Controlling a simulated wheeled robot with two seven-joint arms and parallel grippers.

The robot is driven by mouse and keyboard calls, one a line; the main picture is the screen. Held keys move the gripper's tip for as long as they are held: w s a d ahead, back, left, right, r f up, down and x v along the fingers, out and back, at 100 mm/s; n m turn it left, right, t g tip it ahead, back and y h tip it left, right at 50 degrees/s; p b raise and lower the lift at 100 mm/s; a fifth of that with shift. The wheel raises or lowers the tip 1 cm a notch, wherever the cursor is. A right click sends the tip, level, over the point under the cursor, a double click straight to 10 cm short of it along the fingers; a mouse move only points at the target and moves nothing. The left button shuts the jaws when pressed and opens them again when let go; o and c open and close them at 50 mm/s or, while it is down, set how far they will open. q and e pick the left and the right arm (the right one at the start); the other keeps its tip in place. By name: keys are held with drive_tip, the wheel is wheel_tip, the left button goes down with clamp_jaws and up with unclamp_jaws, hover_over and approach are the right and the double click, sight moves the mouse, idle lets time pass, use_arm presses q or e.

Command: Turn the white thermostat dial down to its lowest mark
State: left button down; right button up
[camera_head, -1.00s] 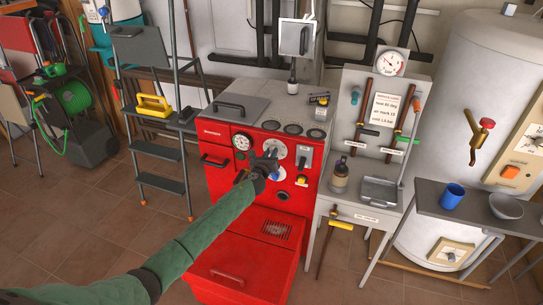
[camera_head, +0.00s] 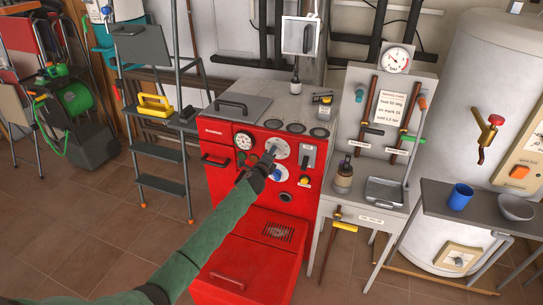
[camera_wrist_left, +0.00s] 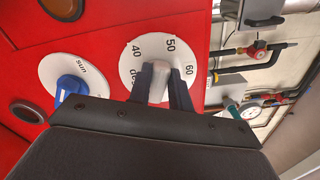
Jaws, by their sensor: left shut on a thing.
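The white thermostat dial (camera_head: 282,147) is on the front panel of the red boiler (camera_head: 225,165). In the left wrist view its white disc (camera_wrist_left: 133,52) shows the numbers 40, 50 and 60. A pale grip bar (camera_wrist_left: 158,84) stands out from the disc. My left gripper (camera_head: 270,156) is at the dial and shut on this bar, with one dark finger on each side of it in the left wrist view (camera_wrist_left: 164,82). The gripper hides the lower part of the scale and any pointer mark. My right gripper is not in view.
A blue knob (camera_wrist_left: 74,90) on a white plate marked "sun" sits close beside the dial. A black-and-white gauge (camera_head: 244,140) and a small switch plate (camera_head: 308,155) flank the dial. A grey side table (camera_head: 375,208) with a bottle and a tray stands to the right.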

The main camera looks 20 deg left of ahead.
use_arm(q)
drive_tip(key=n, duration=0.3)
drive_tip(key=f+n+b, duration=0.1)
drive_tip(key=n, duration=0.6)
drive_tip(key=shift+f+b, duration=0.2)
drive_tip(key=shift+b, duration=0.2)
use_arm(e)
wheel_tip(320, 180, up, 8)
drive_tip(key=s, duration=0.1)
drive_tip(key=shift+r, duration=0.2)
use_arm(q)
drive_tip(key=shift+n, duration=0.3)
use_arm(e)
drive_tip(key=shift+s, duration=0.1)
use_arm(q)
drive_tip(key=c, duration=1.3)
unclamp_jaws()
